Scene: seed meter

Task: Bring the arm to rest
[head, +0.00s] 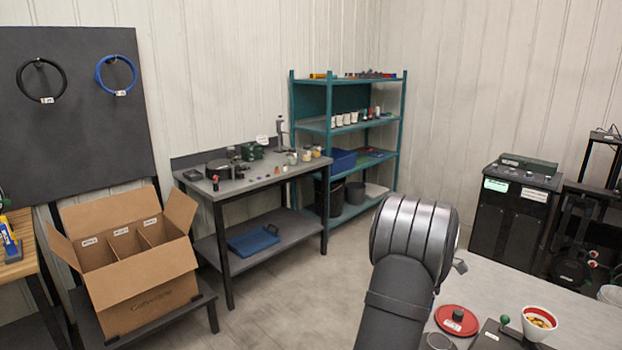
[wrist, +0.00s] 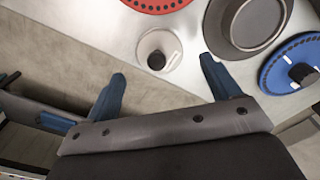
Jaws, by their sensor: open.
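My gripper (wrist: 162,95) shows in the wrist view with its two blue fingers spread apart and nothing between them. It is above the table's edge, with the table top (wrist: 115,48) and the floor below it. In the head view my arm rises in front of the light grey table (head: 590,300), and the gripper itself is hidden or cannot be made out there.
A red disc (head: 456,320) and a white cup with a red rim (head: 539,320) are on the table. The wrist view shows a small white container (wrist: 159,50), a grey dish (wrist: 245,22) and a blue disc (wrist: 285,68). A carton (head: 140,285) stands far left.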

